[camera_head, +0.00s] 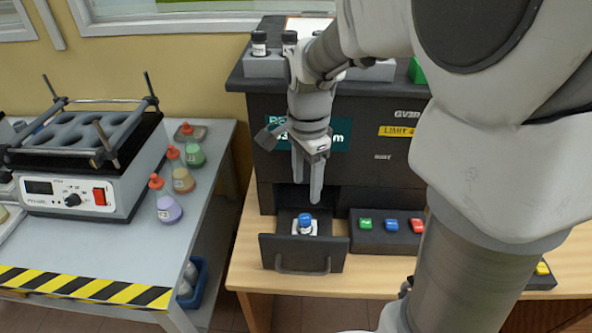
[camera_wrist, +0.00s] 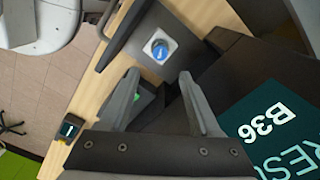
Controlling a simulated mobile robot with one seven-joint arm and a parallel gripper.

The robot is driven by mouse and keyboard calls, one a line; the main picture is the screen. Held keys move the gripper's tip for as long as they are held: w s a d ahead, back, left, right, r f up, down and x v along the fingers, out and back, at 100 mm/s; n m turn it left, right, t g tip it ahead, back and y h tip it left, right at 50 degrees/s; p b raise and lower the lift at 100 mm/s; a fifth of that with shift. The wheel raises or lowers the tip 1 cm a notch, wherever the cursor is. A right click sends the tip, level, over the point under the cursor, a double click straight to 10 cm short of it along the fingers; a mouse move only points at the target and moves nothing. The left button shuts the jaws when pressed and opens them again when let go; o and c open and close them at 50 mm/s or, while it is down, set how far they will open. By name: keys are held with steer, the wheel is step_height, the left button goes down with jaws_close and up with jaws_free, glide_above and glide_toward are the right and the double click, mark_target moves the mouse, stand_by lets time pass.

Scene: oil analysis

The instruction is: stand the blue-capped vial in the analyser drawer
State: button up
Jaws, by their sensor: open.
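The blue-capped vial (camera_head: 305,226) stands in the open analyser drawer (camera_head: 290,263), in a pale, square-looking seat. It looks upright; its lower part is hidden. In the wrist view the blue cap (camera_wrist: 160,47) shows from above, inside the drawer (camera_wrist: 188,38) and just beyond the fingertips. My gripper (camera_head: 307,186) points down above the vial, fingers apart, with a gap between fingertips and cap. In the wrist view my gripper (camera_wrist: 158,78) is open with nothing between the fingers. The dark analyser (camera_head: 265,190) stands behind the drawer.
A button box (camera_head: 385,243) with green, blue and red buttons sits right of the drawer. Black-capped vials (camera_head: 259,44) stand in a rack on the analyser. A shaker (camera_head: 75,195) and orange-capped flasks (camera_head: 168,207) occupy the left bench.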

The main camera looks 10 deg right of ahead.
steer(key=s+r+n+t, duration=0.5)
steer(key=s+r+n, duration=0.4)
steer(key=s+n, duration=0.5)
steer(key=shift+n+t, duration=0.3)
steer(key=shift+n, duration=0.1)
steer(key=shift+r, duration=0.1)
step_height(320, 180, up, 12)
steer(key=p, duration=1.2)
